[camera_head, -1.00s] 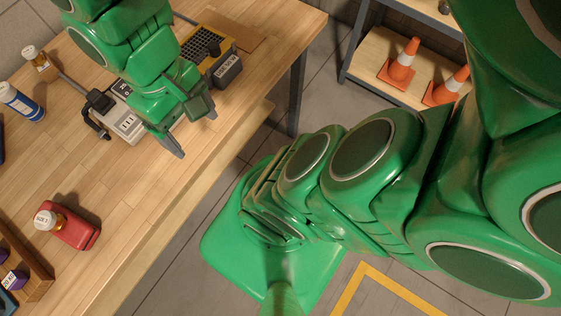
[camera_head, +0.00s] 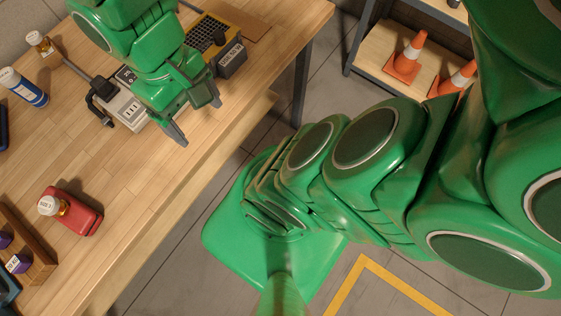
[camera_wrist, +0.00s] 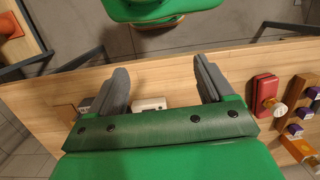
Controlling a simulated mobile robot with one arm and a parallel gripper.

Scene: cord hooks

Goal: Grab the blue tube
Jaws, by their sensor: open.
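The blue tube (camera_head: 27,90), with a white cap and a white label band, lies on the wooden table at the left of the head view. I cannot make it out in the wrist view. My gripper (camera_head: 196,120) is open and empty, over the table's front edge, well to the right of the tube. In the wrist view my gripper (camera_wrist: 163,82) shows both grey fingers spread wide with nothing between them.
A white device (camera_head: 122,106) with a black clamp lies between tube and gripper. A small amber bottle (camera_head: 40,42) stands behind the tube. A red case (camera_head: 85,218) and a wooden rack (camera_head: 35,262) are nearer. Bare tabletop (camera_head: 95,160) lies between.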

